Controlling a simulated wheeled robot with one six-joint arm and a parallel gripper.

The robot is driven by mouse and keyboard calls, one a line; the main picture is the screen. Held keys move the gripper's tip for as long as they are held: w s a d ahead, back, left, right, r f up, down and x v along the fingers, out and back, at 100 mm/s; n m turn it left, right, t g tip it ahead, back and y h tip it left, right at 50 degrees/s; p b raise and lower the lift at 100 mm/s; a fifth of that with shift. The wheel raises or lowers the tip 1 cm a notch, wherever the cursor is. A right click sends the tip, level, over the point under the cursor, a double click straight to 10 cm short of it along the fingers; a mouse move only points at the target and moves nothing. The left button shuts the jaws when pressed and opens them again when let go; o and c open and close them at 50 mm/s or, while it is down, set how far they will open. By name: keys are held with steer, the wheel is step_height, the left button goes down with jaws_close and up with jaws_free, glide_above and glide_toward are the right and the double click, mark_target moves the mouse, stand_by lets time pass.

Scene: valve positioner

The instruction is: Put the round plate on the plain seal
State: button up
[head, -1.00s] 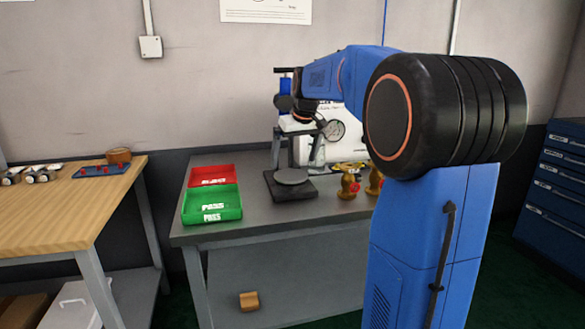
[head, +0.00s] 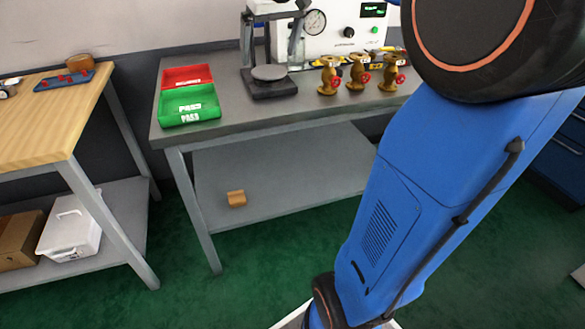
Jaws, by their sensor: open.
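A grey round plate (head: 268,73) lies flat on the black base of a press-like stand (head: 272,89) on the grey workbench. I cannot tell whether it is loose or part of the stand. I cannot make out a plain seal in this view. My blue arm fills the right side of the picture and runs out of the top. My gripper is not in view.
Red (head: 188,77) and green (head: 188,106) trays sit at the grey bench's (head: 235,117) left end. Brass valves (head: 358,74) with red handwheels stand right of the stand, before a white gauge unit (head: 345,37). A wooden table (head: 40,128) is at left.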

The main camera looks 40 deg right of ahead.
steer(key=s+a+f, duration=0.4)
steer(key=s+f, duration=0.3)
steer(key=s, duration=0.2)
steer(key=s+a+f, duration=0.4)
steer(key=s+f, duration=0.3)
steer(key=s, duration=0.3)
steer(key=s+a+f, duration=0.4)
steer(key=s+f, duration=0.3)
steer(key=s, duration=0.2)
steer(key=shift+s+a+n, duration=0.25)
steer(key=shift+s+n, duration=0.05)
steer(key=shift+n, duration=0.1)
steer(key=shift+r, duration=0.1)
